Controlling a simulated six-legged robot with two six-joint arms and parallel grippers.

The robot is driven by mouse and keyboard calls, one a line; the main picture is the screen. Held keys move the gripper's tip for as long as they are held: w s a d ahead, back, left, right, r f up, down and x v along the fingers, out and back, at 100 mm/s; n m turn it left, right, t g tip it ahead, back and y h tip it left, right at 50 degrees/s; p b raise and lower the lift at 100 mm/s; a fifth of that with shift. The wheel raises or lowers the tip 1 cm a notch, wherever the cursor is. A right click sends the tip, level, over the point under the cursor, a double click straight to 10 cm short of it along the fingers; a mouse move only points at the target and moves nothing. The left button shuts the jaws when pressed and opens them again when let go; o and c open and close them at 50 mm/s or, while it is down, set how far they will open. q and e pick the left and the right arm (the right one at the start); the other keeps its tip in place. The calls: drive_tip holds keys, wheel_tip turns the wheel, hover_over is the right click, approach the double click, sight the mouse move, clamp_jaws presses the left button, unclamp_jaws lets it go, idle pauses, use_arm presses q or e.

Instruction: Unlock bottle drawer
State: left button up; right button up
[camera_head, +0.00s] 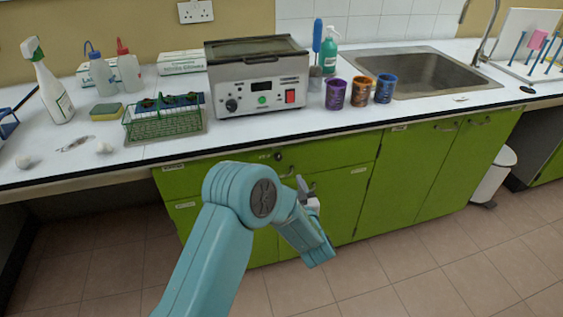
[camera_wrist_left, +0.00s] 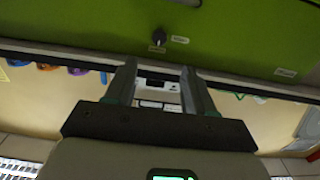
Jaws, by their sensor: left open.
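The bottle drawer (camera_head: 235,165) is a green drawer front under the worktop, and it looks closed. A small dark round lock (camera_head: 278,156) sits near its top edge, with a metal handle below. In the left wrist view, which is upside down, the lock (camera_wrist_left: 158,38) shows as a dark knob beside a small white label (camera_wrist_left: 180,39). My left gripper (camera_head: 308,190) is in front of the cabinet, below and right of the lock. Its two fingers (camera_wrist_left: 158,75) are apart with nothing held between them, and the lock lies beyond their tips. My right gripper is not in view.
The white worktop (camera_head: 245,135) overhangs just above the drawer. On it stand a grey instrument (camera_head: 258,85), a green wire rack (camera_head: 160,122), several coloured cups and bottles. A sink (camera_head: 430,72) is at the right. The tiled floor (camera_head: 400,270) before the cabinets is clear.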

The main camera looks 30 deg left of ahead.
sight(279, 158)
use_arm(q)
drive_tip(key=x, duration=1)
drive_tip(key=shift+w+a, duration=0.25)
drive_tip(key=shift+w, duration=0.1)
clamp_jaws()
